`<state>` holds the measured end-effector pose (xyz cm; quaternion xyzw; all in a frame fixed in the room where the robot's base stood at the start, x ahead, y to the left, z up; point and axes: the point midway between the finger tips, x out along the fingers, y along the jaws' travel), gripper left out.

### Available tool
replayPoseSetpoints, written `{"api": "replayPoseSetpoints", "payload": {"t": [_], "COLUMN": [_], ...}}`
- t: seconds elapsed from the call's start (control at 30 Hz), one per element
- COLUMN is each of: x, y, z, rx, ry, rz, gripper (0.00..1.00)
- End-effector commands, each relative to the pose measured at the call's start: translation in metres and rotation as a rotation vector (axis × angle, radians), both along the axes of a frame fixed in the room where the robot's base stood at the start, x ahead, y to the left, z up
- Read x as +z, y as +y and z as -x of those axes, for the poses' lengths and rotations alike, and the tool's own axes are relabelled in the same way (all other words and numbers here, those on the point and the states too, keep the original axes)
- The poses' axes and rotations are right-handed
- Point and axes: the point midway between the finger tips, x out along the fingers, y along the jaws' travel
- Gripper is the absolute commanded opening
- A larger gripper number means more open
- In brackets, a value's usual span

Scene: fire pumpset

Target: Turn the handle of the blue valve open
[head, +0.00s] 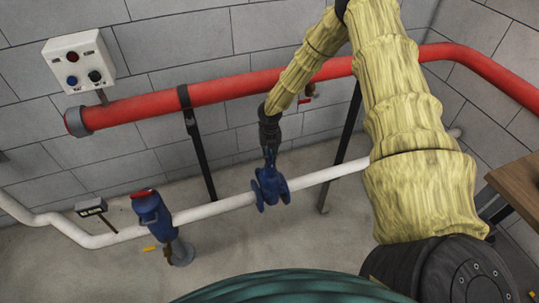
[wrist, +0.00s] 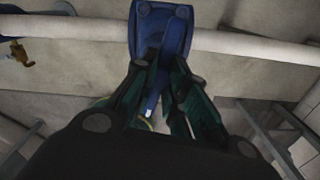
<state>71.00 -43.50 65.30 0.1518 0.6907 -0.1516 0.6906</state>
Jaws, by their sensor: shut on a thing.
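The blue valve (head: 270,188) sits on the white pipe in the middle of the head view, and its blue body shows at the top of the wrist view (wrist: 162,20). My gripper (head: 269,152) reaches down to the top of the valve. In the wrist view its two dark green fingers (wrist: 166,95) are on either side of a narrow blue part, the valve handle (wrist: 164,72), and are shut on it. The fingers hide part of the handle, so its exact angle is hard to tell.
A white pipe (head: 215,208) runs low along the wall, with a red pipe (head: 225,88) above it on black posts. A blue fitting with a red top (head: 153,212) stands to the left. A control box (head: 80,62) is upper left; a wooden table edge (head: 517,185) is at right.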

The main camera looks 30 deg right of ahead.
Motion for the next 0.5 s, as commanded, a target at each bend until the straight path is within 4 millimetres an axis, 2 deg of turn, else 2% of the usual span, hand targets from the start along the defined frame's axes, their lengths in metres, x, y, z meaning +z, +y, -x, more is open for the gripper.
{"api": "replayPoseSetpoints", "payload": {"t": [0.2,0.5], "x": [0.0025,0.0021], "y": [-0.0008,-0.0008], "z": [-0.0037,-0.0035], "rx": [0.123,0.203], "ry": [-0.007,-0.007], "rz": [0.001,0.001], "gripper": [0.0,0.0]}}
